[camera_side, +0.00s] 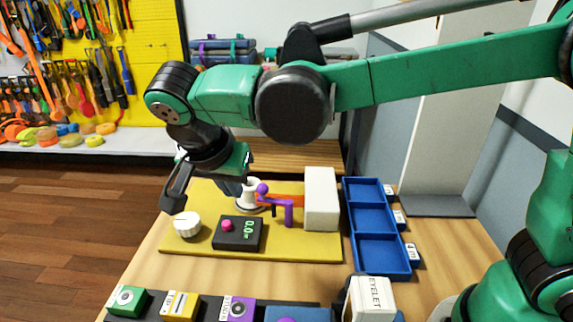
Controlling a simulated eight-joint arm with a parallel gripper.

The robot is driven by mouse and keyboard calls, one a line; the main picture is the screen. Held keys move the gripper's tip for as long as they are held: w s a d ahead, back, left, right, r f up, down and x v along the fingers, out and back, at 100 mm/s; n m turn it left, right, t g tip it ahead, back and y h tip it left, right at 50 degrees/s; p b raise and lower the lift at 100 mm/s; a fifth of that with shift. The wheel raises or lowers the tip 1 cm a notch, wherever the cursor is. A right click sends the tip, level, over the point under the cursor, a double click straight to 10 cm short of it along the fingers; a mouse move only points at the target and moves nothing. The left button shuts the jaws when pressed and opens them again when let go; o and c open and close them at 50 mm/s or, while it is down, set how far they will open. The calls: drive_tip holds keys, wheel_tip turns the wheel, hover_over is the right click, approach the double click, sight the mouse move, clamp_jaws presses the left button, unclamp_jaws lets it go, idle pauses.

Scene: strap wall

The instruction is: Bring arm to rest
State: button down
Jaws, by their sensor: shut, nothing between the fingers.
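My green and black arm reaches in from the right. My gripper (180,190) points down over the left end of the yellow board (290,248). It is shut and empty, above and behind the white knob (187,224). It looks apart from the knob, though the exact height cannot be told. On the board, a black box (238,233) has a pink button and a green display. A white round post (248,192), a purple lever-like piece (288,210) and an orange strap (284,200) lead to a white block (320,199).
A blue tray (381,235) with three compartments stands right of the board. Along the front are green, yellow and purple labelled boxes (180,304) and a white "EYELET" box (369,299). A yellow tool wall (150,50) is behind left. The wooden floor at left is clear.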

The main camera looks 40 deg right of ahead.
drive_tip(key=shift+d, duration=0.1)
drive_tip(key=s+d+f+n+t+y, duration=0.1)
drive_tip(key=s+d+n+t+y, duration=0.1)
drive_tip(key=d+n, duration=0.3)
drive_tip(key=s+d+f+n+t+y, duration=0.1)
drive_tip(key=s+d+n+t+y, duration=0.1)
drive_tip(key=s+d+n, duration=0.3)
drive_tip(key=d, duration=0.4)
drive_tip(key=shift+s+d+f+n, duration=0.15)
drive_tip(key=shift+d+f+n, duration=0.15)
drive_tip(key=shift+n, duration=0.1)
